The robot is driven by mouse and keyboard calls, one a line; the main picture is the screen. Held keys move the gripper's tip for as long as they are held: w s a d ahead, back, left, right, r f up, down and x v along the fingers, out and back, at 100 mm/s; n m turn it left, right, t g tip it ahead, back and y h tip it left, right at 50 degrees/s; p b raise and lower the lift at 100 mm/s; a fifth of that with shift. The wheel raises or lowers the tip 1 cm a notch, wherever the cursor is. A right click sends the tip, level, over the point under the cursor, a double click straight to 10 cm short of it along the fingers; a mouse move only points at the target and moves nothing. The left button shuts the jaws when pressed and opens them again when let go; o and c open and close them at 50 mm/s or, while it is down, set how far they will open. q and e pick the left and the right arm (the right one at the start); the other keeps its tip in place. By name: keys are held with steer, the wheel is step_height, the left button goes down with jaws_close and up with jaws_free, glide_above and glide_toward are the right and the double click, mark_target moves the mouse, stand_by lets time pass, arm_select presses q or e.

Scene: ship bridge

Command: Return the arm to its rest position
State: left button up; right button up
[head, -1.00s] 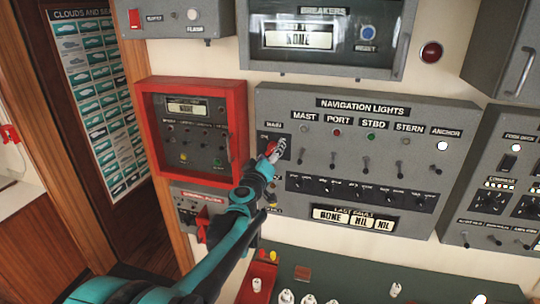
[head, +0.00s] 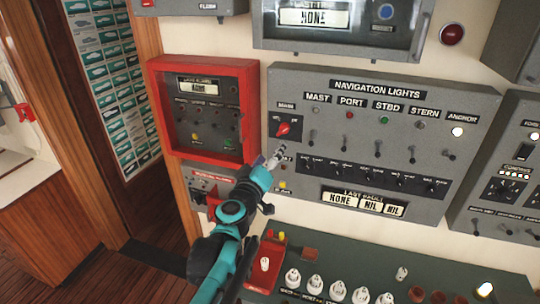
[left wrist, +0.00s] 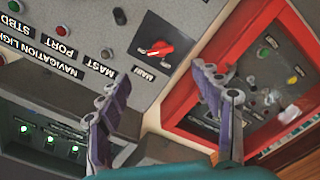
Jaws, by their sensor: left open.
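My left arm rises from the bottom of the head view. Its gripper (head: 275,157) is open and empty, just below and left of the red main knob (head: 284,129) on the grey navigation lights panel (head: 400,88). In the left wrist view the two fingers (left wrist: 167,95) stand wide apart with nothing between them. The red knob (left wrist: 160,48) shows beyond them, apart from both fingers. My right gripper is not in view.
A red-framed alarm box (head: 203,152) is left of the panel, close to my left gripper. A green shelf (head: 330,262) below holds several white bulbs (head: 315,285). A cabinet (head: 340,20) hangs above. Open floor (head: 140,275) lies at lower left.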

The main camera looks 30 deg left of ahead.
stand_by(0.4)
arm_select(q)
steer(key=s+d+f+m+g+h+b, duration=0.25)
steer(key=d+f+m+h+b, duration=0.35)
steer(key=d+f, duration=0.5)
steer(key=s+d+f+m+g+h+b, duration=0.1)
steer(key=s+d+f+m+g+b, duration=0.2)
steer(key=d+f+b, duration=0.7)
steer(key=s+f+m+g+y+b, duration=0.1)
steer(key=s+f+b, duration=0.1)
steer(key=s+f, duration=0.2)
steer(key=s+a+f+m+g+b, duration=0.1)
steer(key=s+f, duration=0.3)
steer(key=f, duration=0.6)
steer(key=s+a+f+g+y+b, duration=0.1)
steer(key=s+f+g+b, duration=0.1)
steer(key=f, duration=0.5)
steer(key=s+b, duration=0.1)
steer(key=s, duration=0.1)
steer(key=shift+s+a+f+m+g+y, duration=0.2)
steer(key=shift+s+f+m+g+y, duration=0.1)
steer(key=shift+s+m+g, duration=0.1)
